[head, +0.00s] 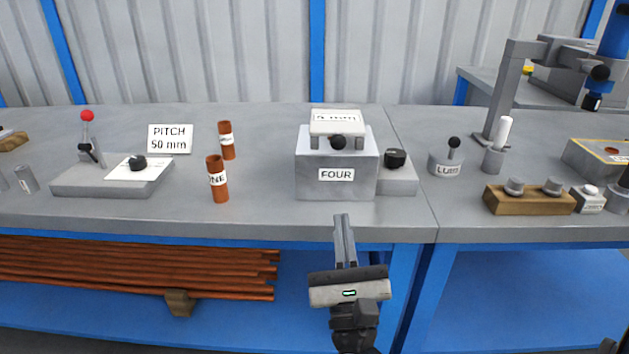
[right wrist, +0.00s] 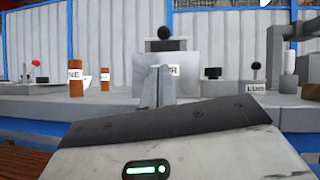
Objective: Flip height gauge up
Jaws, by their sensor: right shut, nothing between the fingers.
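A grey box labelled FOUR (head: 336,183) stands near the bench's front edge. On its top, a hinged-looking pale plate (head: 337,121) sits between two short uprights, with a black ball knob (head: 338,142) at its front; the plate's lettering is too small to read. No part is legibly marked as the height gauge. My right gripper (head: 343,218) is shut and empty, in front of the bench edge and below the box front, apart from it. In the right wrist view its fingers (right wrist: 160,70) point at the box (right wrist: 188,72), the knob (right wrist: 168,33) above them. My left gripper is not in view.
A black knob (head: 396,158) sits on a grey block right of the box. Two copper tubes (head: 217,180) stand left, beyond them a plate with a red-ball lever (head: 87,116). A LUBE pot (head: 445,163) and wooden block (head: 529,202) are right. Bench space before the box is narrow.

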